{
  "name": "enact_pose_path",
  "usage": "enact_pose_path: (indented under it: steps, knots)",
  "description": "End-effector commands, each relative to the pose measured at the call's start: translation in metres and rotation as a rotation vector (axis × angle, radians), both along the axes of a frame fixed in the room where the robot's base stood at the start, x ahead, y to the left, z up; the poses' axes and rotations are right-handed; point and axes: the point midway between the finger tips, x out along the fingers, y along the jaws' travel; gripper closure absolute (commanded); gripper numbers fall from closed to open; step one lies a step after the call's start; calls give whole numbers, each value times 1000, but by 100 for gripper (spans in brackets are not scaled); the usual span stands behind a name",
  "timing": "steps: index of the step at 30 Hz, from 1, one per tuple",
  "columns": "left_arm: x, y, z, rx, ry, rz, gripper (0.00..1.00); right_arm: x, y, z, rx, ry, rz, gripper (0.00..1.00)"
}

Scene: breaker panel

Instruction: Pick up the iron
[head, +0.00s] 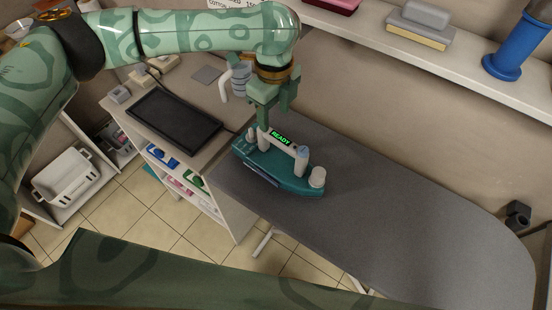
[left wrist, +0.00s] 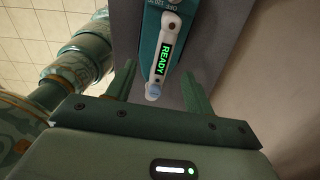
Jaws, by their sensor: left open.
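The iron (head: 272,170) is teal with a pale handle and a lit green READY display. It rests on the grey ironing board (head: 390,220), near the board's left end. My left gripper (head: 273,118) hangs just above the handle's left end, fingers pointing down. In the left wrist view the open fingers (left wrist: 158,88) stand on either side of the handle's near end, and the iron (left wrist: 149,45) lies beyond and between them. The gripper holds nothing. I cannot tell whether a finger touches the handle. My right gripper is not in view.
A cabinet with a black tray (head: 174,118) on top stands left of the board. A wall shelf (head: 420,65) at the back right holds a blue spool-like object (head: 517,47) and a grey-topped block (head: 418,25). The board's right part is clear.

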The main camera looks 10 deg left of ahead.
Motion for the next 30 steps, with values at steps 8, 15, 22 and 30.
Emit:
enact_pose_path:
  steps: [8, 15, 22, 30]
  knots:
    - [0, -1, -44, -1, 0, 0, 47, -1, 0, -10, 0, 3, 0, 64]
    - [5, -1, -66, -1, 0, 0, 47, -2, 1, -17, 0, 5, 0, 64]
    - [8, -1, -98, -1, 0, -2, 47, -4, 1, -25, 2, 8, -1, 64]
    - [8, -1, -97, -1, -3, -2, 70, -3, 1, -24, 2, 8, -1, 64]
